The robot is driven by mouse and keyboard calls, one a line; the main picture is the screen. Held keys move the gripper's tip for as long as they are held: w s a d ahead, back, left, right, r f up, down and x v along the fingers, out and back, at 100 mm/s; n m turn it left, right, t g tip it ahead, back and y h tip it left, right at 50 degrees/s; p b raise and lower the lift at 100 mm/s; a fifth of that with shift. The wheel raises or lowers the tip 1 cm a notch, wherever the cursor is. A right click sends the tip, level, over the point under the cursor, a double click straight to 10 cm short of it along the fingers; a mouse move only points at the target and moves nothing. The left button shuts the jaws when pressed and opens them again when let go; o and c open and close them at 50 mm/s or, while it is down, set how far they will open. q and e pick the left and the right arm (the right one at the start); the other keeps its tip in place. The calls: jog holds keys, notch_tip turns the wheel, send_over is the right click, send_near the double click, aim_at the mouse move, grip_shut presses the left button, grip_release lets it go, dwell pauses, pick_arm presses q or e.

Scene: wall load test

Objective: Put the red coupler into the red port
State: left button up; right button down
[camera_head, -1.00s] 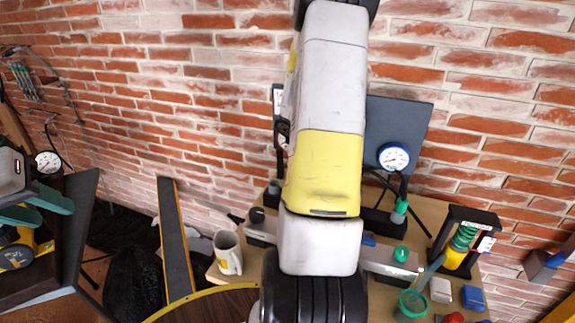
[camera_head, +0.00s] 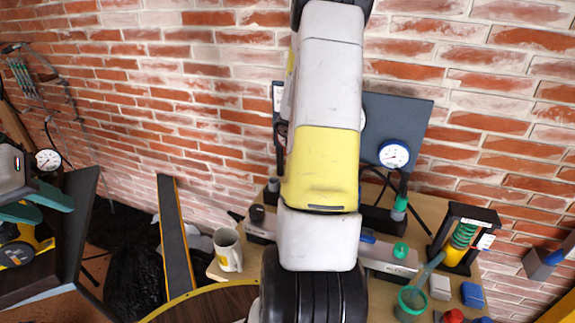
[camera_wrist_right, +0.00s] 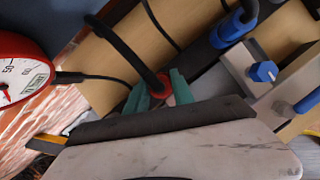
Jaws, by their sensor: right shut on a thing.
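In the right wrist view my right gripper (camera_wrist_right: 158,92) has green fingertips shut on the red coupler (camera_wrist_right: 162,82), which has a black hose leading up from it. Only a red ring of the coupler shows between the fingers. In the head view my right arm fills the middle and hides its gripper and the coupler. My left gripper (camera_head: 37,205) is at the left edge of the head view, its two green fingers apart and nothing between them. I cannot make out the red port in either view.
A red-rimmed gauge (camera_wrist_right: 15,75) and a blue coupler (camera_wrist_right: 235,28) are near the right gripper. On the table stand a mug (camera_head: 228,250), a green cup (camera_head: 411,302) and a green-spring device (camera_head: 462,240). A blue-rimmed gauge (camera_head: 393,154) stands before a dark panel (camera_head: 405,115).

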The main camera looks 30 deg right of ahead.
jog(key=shift+f, duration=0.2)
dwell(0.4)
jog(key=c, duration=0.5)
grip_release()
jog(key=shift+r, duration=0.1)
jog(key=shift+r, duration=3.95)
